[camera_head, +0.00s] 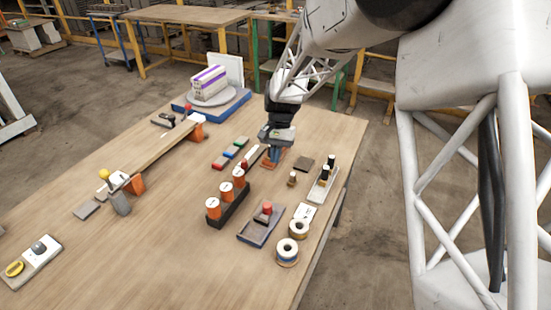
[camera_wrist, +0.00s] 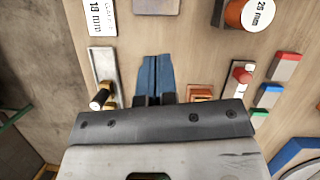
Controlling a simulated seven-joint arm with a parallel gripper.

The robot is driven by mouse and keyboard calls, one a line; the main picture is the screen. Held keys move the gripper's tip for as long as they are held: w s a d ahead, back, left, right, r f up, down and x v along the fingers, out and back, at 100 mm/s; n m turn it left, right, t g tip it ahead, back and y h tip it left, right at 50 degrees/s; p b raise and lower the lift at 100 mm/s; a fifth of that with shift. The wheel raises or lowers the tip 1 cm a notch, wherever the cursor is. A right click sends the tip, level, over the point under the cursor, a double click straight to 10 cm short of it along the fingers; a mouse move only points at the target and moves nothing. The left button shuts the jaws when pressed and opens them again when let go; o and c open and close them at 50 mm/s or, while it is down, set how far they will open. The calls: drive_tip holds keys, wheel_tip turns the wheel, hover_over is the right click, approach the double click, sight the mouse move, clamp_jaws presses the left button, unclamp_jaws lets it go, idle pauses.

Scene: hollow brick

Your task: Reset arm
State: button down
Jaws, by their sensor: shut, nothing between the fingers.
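My gripper (camera_head: 274,154) is over the right part of the wooden table, pointing down, close to a small orange block-like thing (camera_head: 291,161). In the wrist view its two blue fingers (camera_wrist: 156,62) lie side by side, shut, with nothing visible between them. The orange thing (camera_wrist: 201,92) shows just right of the fingers and is partly hidden by the gripper body. The white brick with purple stripes (camera_head: 208,83) sits on a round grey plate (camera_head: 227,105) over a blue base (camera_head: 188,110) at the far end, apart from my gripper.
Small red, green and blue blocks (camera_head: 229,153) lie left of my gripper. Orange-and-white cylinders (camera_head: 226,191) stand in a dark holder nearby. A tray with black-topped pegs (camera_head: 322,187) and two rolls (camera_head: 287,252) are at right. A long wooden bar (camera_head: 160,147) lies at left.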

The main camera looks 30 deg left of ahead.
drive_tip(key=shift+d, duration=0.1)
idle(0.3)
drive_tip(key=s+d+r+t, duration=0.15)
drive_tip(key=d+r, duration=0.35)
drive_tip(key=d, duration=0.5)
drive_tip(key=s+d+r+m+t+y, duration=0.1)
drive_tip(key=s+d+r, duration=0.2)
drive_tip(key=d+r, duration=0.5)
drive_tip(key=s+d+r+t, duration=0.1)
drive_tip(key=s+d+r, duration=0.15)
drive_tip(key=d, duration=0.95)
drive_tip(key=s+d+r+m+t, duration=0.1)
drive_tip(key=s+d+t, duration=0.2)
drive_tip(key=s+d, duration=1.7)
drive_tip(key=shift+r, duration=0.4)
drive_tip(key=shift+d+t, duration=0.1)
drive_tip(key=shift+t, duration=0.15)
